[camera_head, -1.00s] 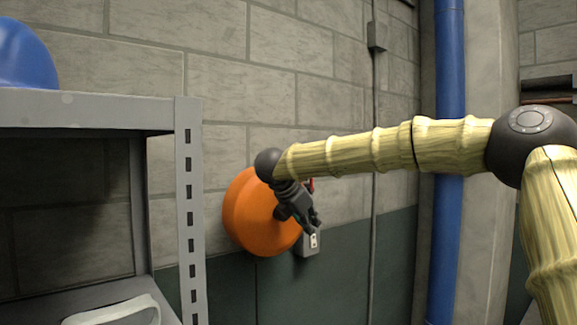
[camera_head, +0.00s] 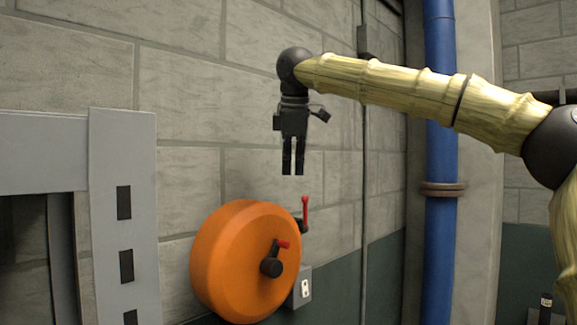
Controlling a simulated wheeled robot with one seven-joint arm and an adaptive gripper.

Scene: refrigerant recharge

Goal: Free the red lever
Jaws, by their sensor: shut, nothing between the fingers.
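A red lever (camera_head: 304,211) stands upright at the right rear edge of a round orange drum (camera_head: 222,255) by the wall. A second, short red handle (camera_head: 283,244) sits on a black crank at the middle of the drum's face. My gripper (camera_head: 293,172) points straight down above the drum and the upright lever, apart from both. Its two dark fingers are close together, with nothing held. Which of the two red parts is the task's lever, and what holds it, I cannot tell.
A grey outlet box (camera_head: 303,288) is on the wall right of the drum. A grey slotted shelf post (camera_head: 123,200) stands at the left. A blue pipe (camera_head: 434,150) and a thin conduit run up the wall at the right.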

